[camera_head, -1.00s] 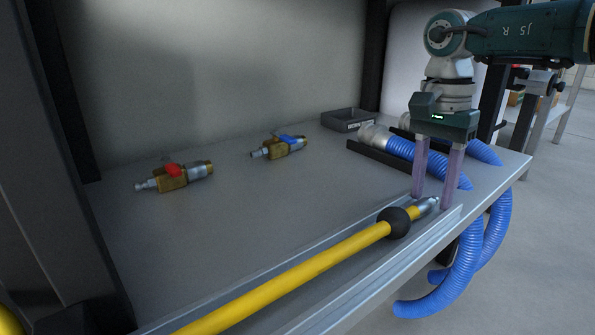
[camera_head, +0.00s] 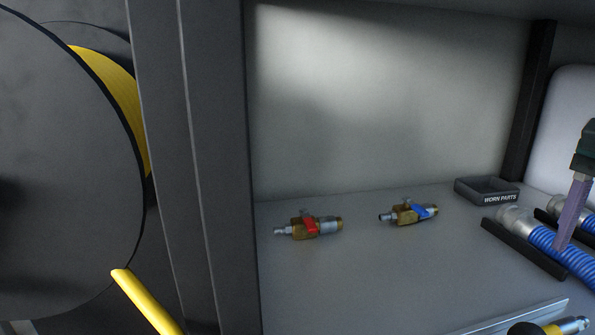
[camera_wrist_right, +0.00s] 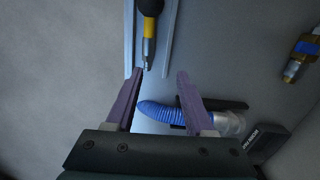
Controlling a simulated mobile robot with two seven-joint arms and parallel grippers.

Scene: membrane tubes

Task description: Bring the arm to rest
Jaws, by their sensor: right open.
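My right gripper (camera_wrist_right: 160,76) is open, with nothing between its two purple fingers in the right wrist view. In the head view only one finger (camera_head: 573,212) and a bit of its body show at the right edge. The yellow hose's metal end (camera_wrist_right: 147,50) and black ball (camera_wrist_right: 150,6) lie just beyond the fingertips in the wrist view, apart from them. My left gripper is not in view.
A worn parts tray (camera_head: 487,191) stands behind a blue corrugated hose (camera_head: 572,262) in a black holder. A dark post (camera_head: 195,150) and a yellow hose reel (camera_head: 60,160) stand left.

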